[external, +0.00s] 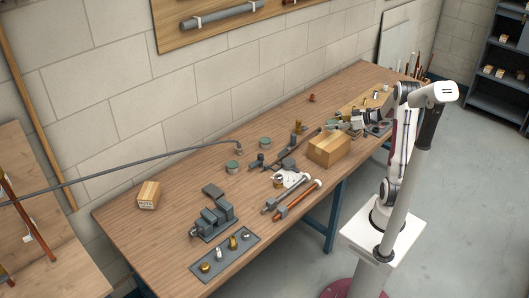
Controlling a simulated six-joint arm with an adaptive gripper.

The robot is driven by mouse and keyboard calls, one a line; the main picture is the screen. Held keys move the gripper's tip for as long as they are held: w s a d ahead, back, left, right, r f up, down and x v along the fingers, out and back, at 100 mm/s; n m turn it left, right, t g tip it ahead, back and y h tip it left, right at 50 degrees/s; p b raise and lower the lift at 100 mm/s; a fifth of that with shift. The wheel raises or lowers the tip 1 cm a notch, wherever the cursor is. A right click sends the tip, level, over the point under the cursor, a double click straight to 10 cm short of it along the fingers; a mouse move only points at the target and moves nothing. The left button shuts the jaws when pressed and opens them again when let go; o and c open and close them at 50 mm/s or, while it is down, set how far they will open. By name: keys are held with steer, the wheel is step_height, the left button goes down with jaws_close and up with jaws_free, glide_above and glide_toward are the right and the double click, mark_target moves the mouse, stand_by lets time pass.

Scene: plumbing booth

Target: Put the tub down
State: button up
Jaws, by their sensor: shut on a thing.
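My gripper (343,124) is at the far right part of the workbench, behind the cardboard box. It is shut on a small grey-green thing (331,122), which looks like the tub. The held thing is small and partly hidden by the fingers. I cannot tell whether it touches the bench. Two similar tubs with green lids stand on the bench: one (233,167) near the middle and one (265,142) farther back by the wall.
The cardboard box (328,150) stands just in front of my gripper. A vise (213,217), a grey mat with fittings (226,254), pipes (297,200) and a small carton (148,195) lie on the workbench (170,235). A long grey pipe (120,176) crosses the left side.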

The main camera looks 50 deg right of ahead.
steer(key=shift+f, duration=0.95)
steer(key=shift+f, duration=0.15)
steer(key=shift+f, duration=1.75)
steer(key=shift+f, duration=0.1)
steer(key=o, duration=1.2)
steer(key=shift+c, duration=0.2)
steer(key=v, duration=1.2)
